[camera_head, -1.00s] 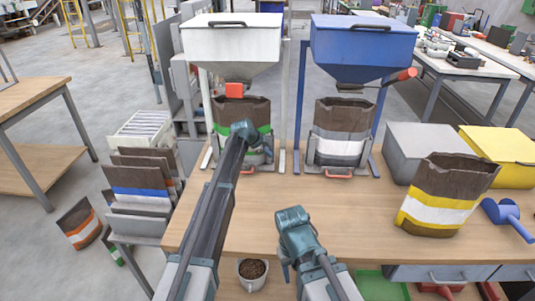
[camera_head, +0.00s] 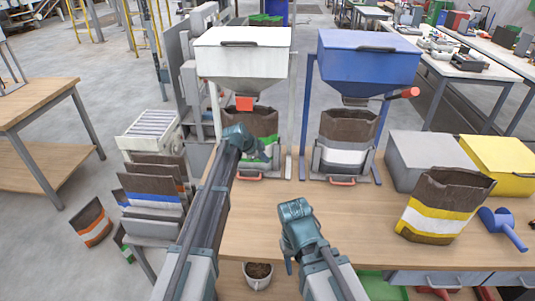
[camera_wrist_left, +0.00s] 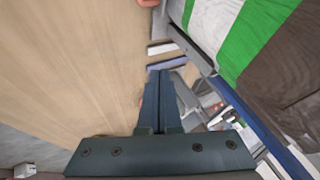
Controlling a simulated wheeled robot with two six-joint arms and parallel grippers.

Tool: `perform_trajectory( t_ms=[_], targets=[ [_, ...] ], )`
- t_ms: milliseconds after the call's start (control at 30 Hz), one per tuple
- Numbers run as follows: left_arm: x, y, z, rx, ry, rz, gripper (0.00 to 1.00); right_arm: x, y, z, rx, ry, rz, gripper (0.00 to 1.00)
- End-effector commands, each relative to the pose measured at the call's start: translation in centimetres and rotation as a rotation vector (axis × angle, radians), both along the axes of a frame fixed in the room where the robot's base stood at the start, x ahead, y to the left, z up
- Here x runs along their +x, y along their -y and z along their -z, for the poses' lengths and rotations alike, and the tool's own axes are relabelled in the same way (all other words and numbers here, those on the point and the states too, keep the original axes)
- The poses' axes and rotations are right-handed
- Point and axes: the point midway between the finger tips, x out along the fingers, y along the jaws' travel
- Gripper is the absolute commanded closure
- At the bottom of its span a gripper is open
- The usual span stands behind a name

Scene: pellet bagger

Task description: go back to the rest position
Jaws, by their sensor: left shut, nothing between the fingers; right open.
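My left gripper (camera_head: 264,153) is shut and empty, in front of the brown bag (camera_head: 262,124) with a green band under the white hopper (camera_head: 243,50). In the left wrist view its fingers (camera_wrist_left: 161,75) are together with nothing between them. That bag fills the upper right there (camera_wrist_left: 262,45), beside the fingers; I cannot tell whether they touch. My right gripper (camera_head: 290,265) is open and empty, over the front part of the wooden bench (camera_head: 350,220), fingers pointing down.
A brown bag with a white band (camera_head: 345,140) stands under the blue hopper (camera_head: 367,60). A yellow-banded bag (camera_head: 443,205) and a blue scoop (camera_head: 503,227) are at the right. A rack of folded bags (camera_head: 155,190) stands left. A pellet cup (camera_head: 257,275) is near the bench's front.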

Motion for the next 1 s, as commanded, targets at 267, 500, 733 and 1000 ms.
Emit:
perform_trajectory(
  t_ms=[267,500,733,1000],
  targets=[
    [-3.7,1.1,0.7,-0.007,-0.073,-0.047,1.0,0.0,0.0,0.1,0.0,0.0,0.0,0.5],
    [-19.9,3.6,3.3,0.022,-0.401,-0.374,1.0,0.0,0.0,0.1,0.0,0.0,0.0,0.5],
    [-34.0,2.2,4.4,0.123,-0.595,-0.804,1.0,0.0,0.0,0.1,0.0,0.0,0.0,0.5],
    [-41.5,0.1,4.3,0.191,-0.631,-1.118,1.0,0.0,0.0,0.1,0.0,0.0,0.0,0.5]
  ],
)
